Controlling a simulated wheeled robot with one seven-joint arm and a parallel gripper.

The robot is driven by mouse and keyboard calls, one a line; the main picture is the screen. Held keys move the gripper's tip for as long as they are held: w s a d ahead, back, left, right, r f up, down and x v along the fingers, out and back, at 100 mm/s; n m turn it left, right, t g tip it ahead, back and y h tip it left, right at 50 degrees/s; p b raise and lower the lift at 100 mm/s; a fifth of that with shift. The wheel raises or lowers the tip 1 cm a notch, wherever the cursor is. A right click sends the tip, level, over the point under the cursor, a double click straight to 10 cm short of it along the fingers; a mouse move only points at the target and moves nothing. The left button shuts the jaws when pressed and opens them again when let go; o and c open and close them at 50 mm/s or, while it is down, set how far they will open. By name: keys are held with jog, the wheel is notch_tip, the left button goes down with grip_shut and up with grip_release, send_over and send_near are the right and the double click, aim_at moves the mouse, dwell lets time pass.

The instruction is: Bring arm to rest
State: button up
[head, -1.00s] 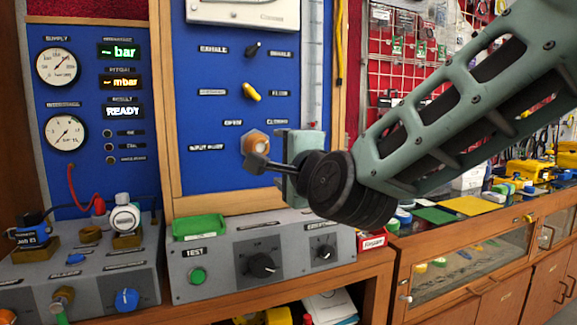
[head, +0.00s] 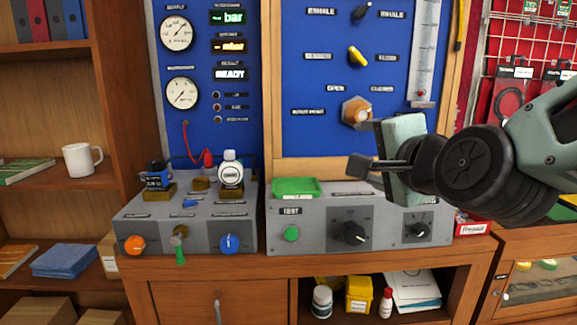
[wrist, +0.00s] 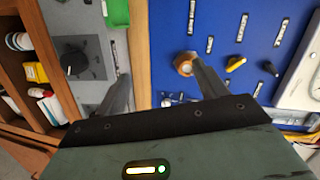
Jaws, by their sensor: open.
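My arm reaches in from the right in the head view, in front of the blue test panel (head: 310,140). My gripper (head: 358,168) points left, just below the orange-and-brass knob (head: 357,112), and looks apart from the panel. In the wrist view my gripper (wrist: 165,85) shows two dark fingers spread apart with nothing between them. The wooden post (wrist: 139,60) and blue panel lie beyond them. The orange knob (wrist: 184,64) appears close to one finger in that view; I cannot tell the depth between them.
Below stands a grey console with a green TEST button (head: 291,233), a green tray (head: 296,187) and black dials (head: 354,233). A second console at left holds a regulator part (head: 230,168) and a blue knob (head: 229,243). A white mug (head: 82,159) sits on the left shelf.

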jog(key=s+a+f+n+g+y+p, duration=0.3)
jog(key=s+a+f+n+g, duration=0.2)
jog(key=s+a+n+g, duration=0.15)
jog(key=s+d+f+n+g+h+p, duration=0.2)
jog(key=s+f+n+g, duration=0.1)
jog(key=s+n, duration=0.4)
jog(key=s+d+f+n+g+h+p, duration=0.2)
jog(key=s+f+n+g, duration=0.2)
jog(key=s+n+g, duration=0.2)
jog(key=s+n, duration=0.2)
jog(key=s, duration=0.1)
jog(key=shift+s+d+h+p, duration=0.25)
jog(key=shift+s+h+p, duration=0.05)
jog(key=shift+s+h, duration=0.1)
jog(key=shift+r, duration=0.1)
